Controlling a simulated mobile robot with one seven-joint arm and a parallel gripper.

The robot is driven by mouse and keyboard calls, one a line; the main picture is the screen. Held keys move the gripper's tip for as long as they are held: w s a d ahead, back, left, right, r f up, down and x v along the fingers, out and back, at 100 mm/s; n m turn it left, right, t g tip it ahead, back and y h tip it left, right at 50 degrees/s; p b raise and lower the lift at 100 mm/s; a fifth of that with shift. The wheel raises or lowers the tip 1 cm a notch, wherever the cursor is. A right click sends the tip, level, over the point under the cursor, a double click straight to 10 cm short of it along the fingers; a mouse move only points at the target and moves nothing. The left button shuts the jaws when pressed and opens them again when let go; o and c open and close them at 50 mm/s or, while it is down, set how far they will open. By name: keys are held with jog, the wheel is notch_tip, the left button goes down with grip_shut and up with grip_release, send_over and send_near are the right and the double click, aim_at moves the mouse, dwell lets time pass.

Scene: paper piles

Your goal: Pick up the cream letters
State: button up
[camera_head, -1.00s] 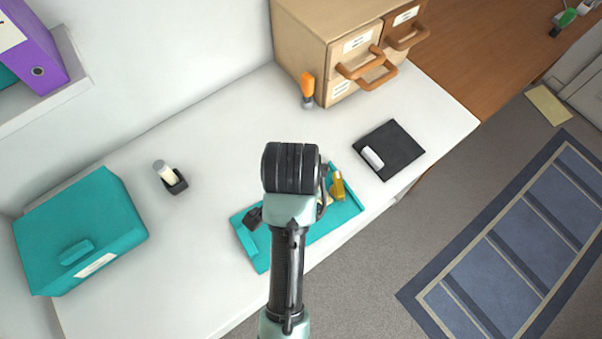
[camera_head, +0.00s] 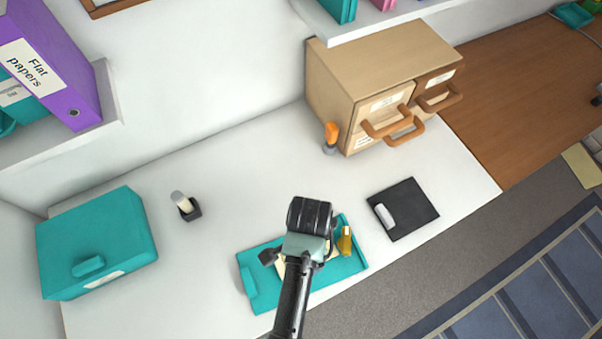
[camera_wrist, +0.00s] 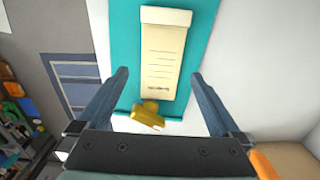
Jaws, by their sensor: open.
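The cream letters (camera_wrist: 163,52) lie on the teal tray (camera_wrist: 126,40) in the wrist view, a long pale stack with printed lines and a folded band at its far end. In the head view only slivers of cream show on the tray (camera_head: 262,298), since my arm covers most of them. My gripper (camera_wrist: 160,85) is open and empty above the tray, its two fingers spread to either side of the near end of the letters. A yellow object (camera_wrist: 147,114) lies at the near end of the letters; it also shows at the tray's right end (camera_head: 345,241).
A black pad with a white roll (camera_head: 410,212) lies right of the tray. A wooden drawer cabinet (camera_head: 350,90) with an orange-handled tool (camera_head: 331,135) beside it stands behind. A teal box (camera_head: 100,235) and a small black holder (camera_head: 188,209) are left. Bare white desk lies between.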

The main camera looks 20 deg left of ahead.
jog(key=shift+a+f, duration=0.1)
jog(key=shift+f, duration=2.2)
jog(key=c, duration=1.2)
